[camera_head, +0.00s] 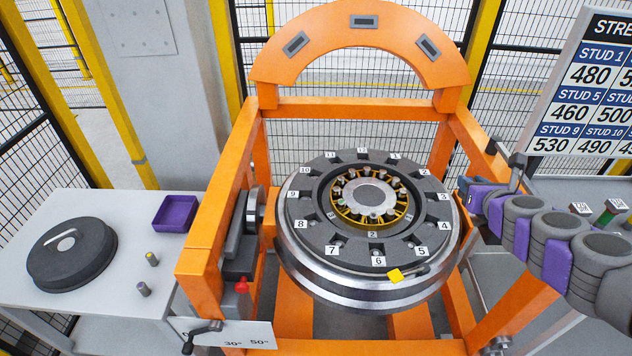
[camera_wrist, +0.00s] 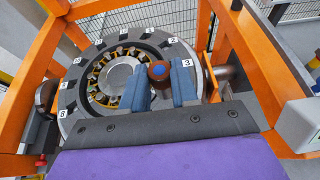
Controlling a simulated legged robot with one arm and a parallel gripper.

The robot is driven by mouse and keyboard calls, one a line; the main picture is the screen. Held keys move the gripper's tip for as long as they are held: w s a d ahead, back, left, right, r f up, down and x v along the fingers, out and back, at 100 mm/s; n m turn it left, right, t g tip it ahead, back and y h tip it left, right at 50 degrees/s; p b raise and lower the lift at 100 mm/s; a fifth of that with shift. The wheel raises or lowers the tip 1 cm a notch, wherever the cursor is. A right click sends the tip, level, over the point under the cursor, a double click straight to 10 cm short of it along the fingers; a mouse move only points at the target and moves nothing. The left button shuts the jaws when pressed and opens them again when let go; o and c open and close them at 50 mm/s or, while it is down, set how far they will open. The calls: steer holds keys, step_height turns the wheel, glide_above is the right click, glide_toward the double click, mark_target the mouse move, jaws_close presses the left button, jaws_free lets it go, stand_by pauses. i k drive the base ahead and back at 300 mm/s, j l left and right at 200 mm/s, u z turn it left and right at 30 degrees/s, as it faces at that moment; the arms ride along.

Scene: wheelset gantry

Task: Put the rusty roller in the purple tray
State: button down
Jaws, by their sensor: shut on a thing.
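My gripper (camera_wrist: 159,88) is shut on the rusty roller (camera_wrist: 158,70), which has a brown rounded top and a blue band and sits between the two blue fingers. In the head view my gripper (camera_head: 470,191) is at the right edge of the wheelset, near numbers 2 and 3. I cannot make out the roller there. The purple tray (camera_head: 175,227) looks empty and sits on the white table at the left, across the gantry from my gripper. The wheelset bearing (camera_head: 371,200) shows a ring of rollers in a yellow cage.
The orange gantry frame (camera_head: 210,215) stands between my arm and the white table (camera_head: 70,292). A dark round cover (camera_head: 72,262) and two small studs (camera_head: 151,259) lie on that table near the tray. A sign board (camera_head: 590,85) stands at the right.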

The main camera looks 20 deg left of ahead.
mark_target(183, 215)
steer(key=i+u, duration=0.15)
steer(key=u, duration=0.25)
steer(key=i+l+u, duration=0.1)
steer(key=u, duration=1.4)
